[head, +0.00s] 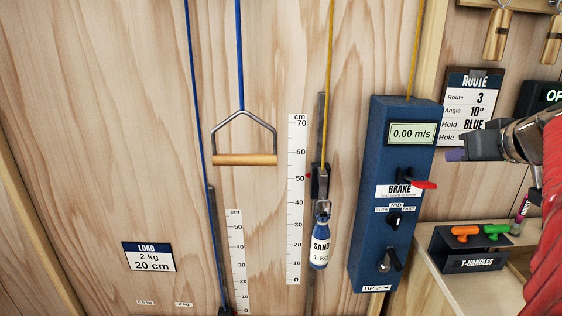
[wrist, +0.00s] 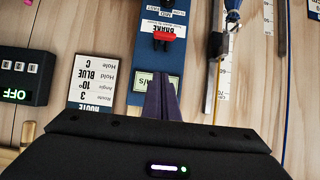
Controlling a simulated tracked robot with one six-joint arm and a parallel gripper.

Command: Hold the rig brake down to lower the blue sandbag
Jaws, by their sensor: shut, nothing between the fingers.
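The blue rig box (head: 393,190) is fixed to the wooden wall, with a display reading 0.00 m/s. Its red-tipped brake lever (head: 418,184) sticks out to the right below the display; the lever (wrist: 164,34) also shows in the wrist view, beyond my fingertips. The blue sandbag (head: 320,240), marked SAND 1 kg, hangs left of the box beside the cm scale, on the yellow rope. My gripper (head: 457,152) is right of the box, above the lever's height and apart from it. In the wrist view my purple fingers (wrist: 162,98) are together and empty.
A handled blue rope (head: 240,60) hangs left of the scale (head: 296,200). The route sign (head: 470,100) is behind my gripper. A shelf with orange and green T-handles (head: 466,232) stands at lower right. A speed knob (head: 394,219) and a lower lever (head: 388,260) sit below the brake.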

